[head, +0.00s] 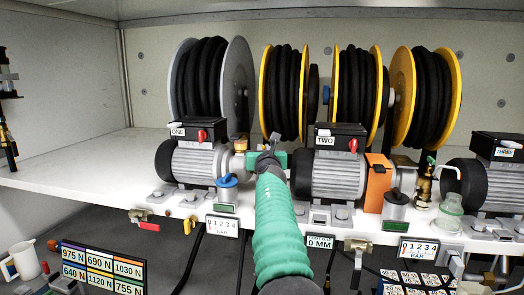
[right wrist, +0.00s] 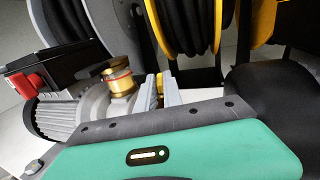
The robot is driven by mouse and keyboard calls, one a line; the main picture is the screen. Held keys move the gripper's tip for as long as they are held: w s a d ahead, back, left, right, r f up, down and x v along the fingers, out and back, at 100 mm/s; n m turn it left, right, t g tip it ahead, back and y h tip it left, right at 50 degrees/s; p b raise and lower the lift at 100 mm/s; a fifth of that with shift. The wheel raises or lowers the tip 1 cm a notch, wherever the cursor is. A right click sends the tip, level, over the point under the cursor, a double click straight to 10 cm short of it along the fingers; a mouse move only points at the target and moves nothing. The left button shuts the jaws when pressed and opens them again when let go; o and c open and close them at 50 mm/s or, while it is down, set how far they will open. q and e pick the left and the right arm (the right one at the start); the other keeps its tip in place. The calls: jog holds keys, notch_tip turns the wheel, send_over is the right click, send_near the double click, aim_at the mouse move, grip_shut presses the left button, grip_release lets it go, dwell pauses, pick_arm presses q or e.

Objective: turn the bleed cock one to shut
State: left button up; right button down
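Pump one, a grey motor (head: 195,160) with a black box labelled ONE, stands on the white shelf. A brass fitting (head: 239,145) sits at its right end, and I take it for bleed cock one. In the right wrist view the brass fitting (right wrist: 121,82) is upright with a reddish band. Its handle is not clear to me. My right gripper (head: 269,143) is just right of the fitting. In the right wrist view its two grey fingers (right wrist: 161,91) stand slightly apart, with something yellow showing between them. I cannot tell whether they touch the fitting. My left gripper is out of view.
Hose reels (head: 283,90) stand close behind. Pump two (head: 338,172) is right of my arm, and a blue-capped part (head: 227,181) is to its left. A red-handled valve (head: 147,218) and gauges hang along the shelf edge. The shelf's left part (head: 85,160) is clear.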

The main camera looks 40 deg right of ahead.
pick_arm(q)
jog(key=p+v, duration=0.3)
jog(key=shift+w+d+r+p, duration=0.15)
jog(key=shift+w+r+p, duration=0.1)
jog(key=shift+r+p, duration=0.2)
pick_arm(e)
jog(key=m+g+h, duration=0.3)
jog(key=g, duration=0.1)
jog(key=shift+w+a+m, duration=0.25)
jog(key=shift+w+m, duration=0.05)
jog(key=shift+w, duration=0.05)
jog(key=c, duration=1.5)
grip_release()
jog(key=shift+w+d, duration=0.1)
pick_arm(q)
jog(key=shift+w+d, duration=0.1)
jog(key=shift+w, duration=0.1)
pick_arm(e)
jog(key=shift+w+f, duration=0.1)
